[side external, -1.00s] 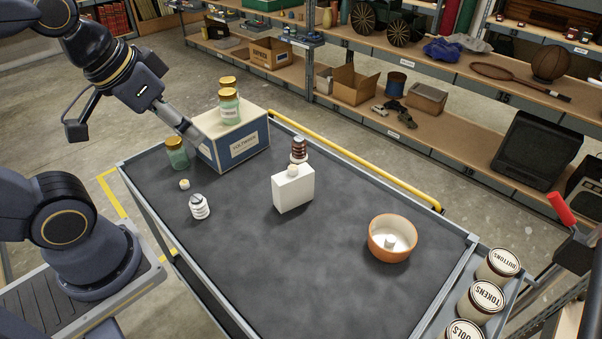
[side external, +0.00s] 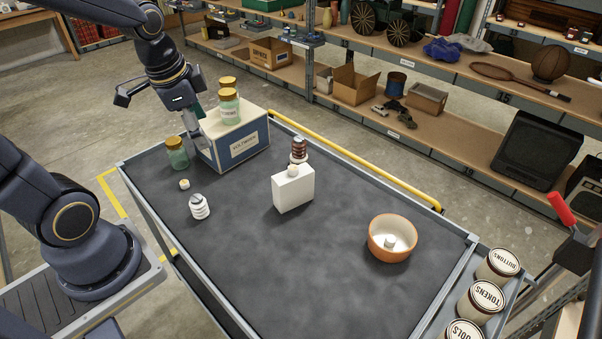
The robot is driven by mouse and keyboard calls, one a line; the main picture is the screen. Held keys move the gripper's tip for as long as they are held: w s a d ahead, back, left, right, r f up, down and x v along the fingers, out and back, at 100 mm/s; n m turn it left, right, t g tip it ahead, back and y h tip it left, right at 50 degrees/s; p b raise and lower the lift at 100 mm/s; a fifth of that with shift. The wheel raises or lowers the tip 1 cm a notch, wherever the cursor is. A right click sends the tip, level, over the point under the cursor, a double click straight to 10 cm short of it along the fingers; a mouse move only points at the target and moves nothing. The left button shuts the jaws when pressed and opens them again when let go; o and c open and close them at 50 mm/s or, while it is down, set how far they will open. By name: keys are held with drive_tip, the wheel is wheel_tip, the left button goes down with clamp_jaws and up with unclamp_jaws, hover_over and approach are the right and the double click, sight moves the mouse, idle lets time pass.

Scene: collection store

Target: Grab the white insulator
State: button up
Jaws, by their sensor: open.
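A small white ribbed piece with dark bands, which looks like the white insulator (side external: 200,207), sits on the dark cart top at the left. My gripper (side external: 196,136) is open and points down beside the blue-and-white box, above and behind the white insulator and apart from it. Its fingers are small and partly hard to make out in this view. A brown ribbed insulator with a white base (side external: 299,149) stands just behind a white block (side external: 293,190).
A green jar with a gold lid (side external: 177,154) and a small pale piece (side external: 184,184) stand near the white insulator. The box (side external: 238,149) carries gold-lidded jars (side external: 229,106). An orange bowl (side external: 391,255) holds a pale piece. The cart's front middle is clear.

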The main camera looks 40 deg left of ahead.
sight(196, 197)
drive_tip(key=s+a+f+g, duration=0.1)
drive_tip(key=a+f, duration=0.1)
drive_tip(key=f, duration=0.4)
drive_tip(key=s+a+f+n+g, duration=0.1)
drive_tip(key=a+f, duration=0.1)
drive_tip(key=f, duration=0.5)
drive_tip(key=s+a+f+n+g+h, duration=0.1)
drive_tip(key=a+f, duration=0.1)
drive_tip(key=f, duration=0.4)
drive_tip(key=shift+a+f, duration=0.15)
drive_tip(key=shift+a, duration=0.05)
drive_tip(key=f, duration=0.4)
drive_tip(key=shift+s+d+f, duration=0.2)
drive_tip(key=shift+d+f, duration=0.05)
drive_tip(key=shift+f, duration=0.7)
drive_tip(key=shift+w, duration=0.1)
drive_tip(key=c, duration=1.3)
